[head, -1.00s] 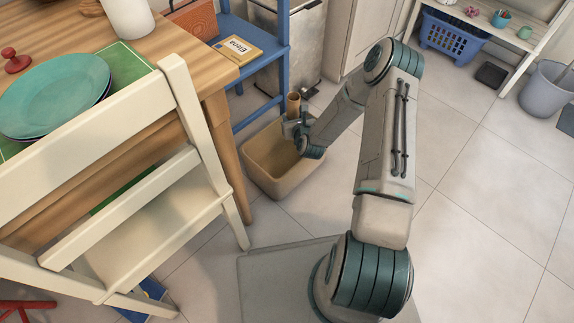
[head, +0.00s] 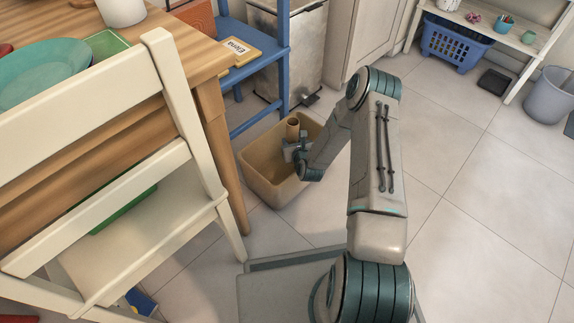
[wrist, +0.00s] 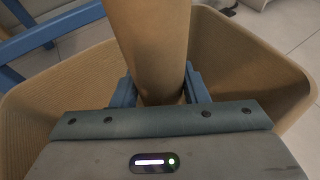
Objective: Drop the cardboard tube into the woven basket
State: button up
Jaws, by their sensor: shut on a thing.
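The brown cardboard tube (head: 292,128) stands roughly upright in my gripper (head: 290,150), which is shut on it. In the wrist view the tube (wrist: 152,45) rises between the two blue-grey fingers of my gripper (wrist: 158,92). The tan woven basket (head: 262,175) stands on the floor right of the wooden table. In the wrist view its walls (wrist: 245,60) show on both sides of the tube, so the tube and gripper are over or inside its opening. The tube's lower end is hidden by my gripper.
A cream chair (head: 120,120) and wooden table (head: 190,50) stand at the left. A blue shelf frame (head: 252,100) stands behind the basket. A blue laundry basket (head: 452,42) and grey bin (head: 549,95) are at the far right. The floor (head: 460,190) at right is clear.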

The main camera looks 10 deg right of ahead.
jog(key=o, duration=1)
jog(key=shift+o, duration=0.2)
jog(key=p+v, duration=0.5)
jog(key=v, duration=0.8)
jog(key=shift+s+p, duration=0.3)
jog(key=shift+s, duration=0.1)
jog(key=shift+r, duration=0.1)
